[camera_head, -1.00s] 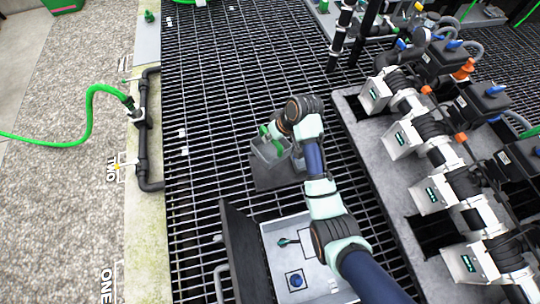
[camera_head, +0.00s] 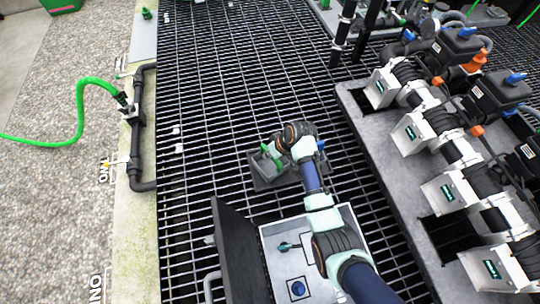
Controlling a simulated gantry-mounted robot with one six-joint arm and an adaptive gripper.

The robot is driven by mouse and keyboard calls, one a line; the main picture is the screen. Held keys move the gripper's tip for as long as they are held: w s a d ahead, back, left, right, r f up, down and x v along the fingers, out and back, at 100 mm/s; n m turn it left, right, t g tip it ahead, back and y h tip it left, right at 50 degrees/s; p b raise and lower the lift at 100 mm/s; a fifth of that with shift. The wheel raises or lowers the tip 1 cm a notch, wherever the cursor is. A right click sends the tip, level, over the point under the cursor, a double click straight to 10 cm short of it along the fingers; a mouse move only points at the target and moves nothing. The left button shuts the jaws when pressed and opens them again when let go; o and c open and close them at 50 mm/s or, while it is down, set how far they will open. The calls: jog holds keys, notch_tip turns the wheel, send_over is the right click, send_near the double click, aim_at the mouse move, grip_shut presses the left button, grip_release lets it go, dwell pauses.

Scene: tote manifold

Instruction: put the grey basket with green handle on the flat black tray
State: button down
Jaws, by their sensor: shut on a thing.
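The grey basket (camera_head: 264,167) with its green handle (camera_head: 271,153) is in the middle of the head view, partly hidden by my gripper. My gripper (camera_head: 275,151) is at the handle, shut on it; its fingertips are small and hard to make out. The flat black tray (camera_head: 262,187) lies on the grating under the basket, with only its edges showing. The basket appears upright, over or on the tray; I cannot tell whether it touches it.
An open grey case (camera_head: 268,236) with a dark raised lid (camera_head: 232,250) stands in front of the tray. A pipe and valve manifold (camera_head: 440,150) fills the right.

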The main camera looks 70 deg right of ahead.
jog(key=shift+d, duration=0.1)
jog(key=c, duration=1.2)
grip_release()
jog(key=shift+r, duration=0.35)
jog(key=p+v, duration=0.6)
jog(key=v, duration=0.5)
jog(key=shift+s+r, duration=0.2)
jog(key=shift+s, duration=0.05)
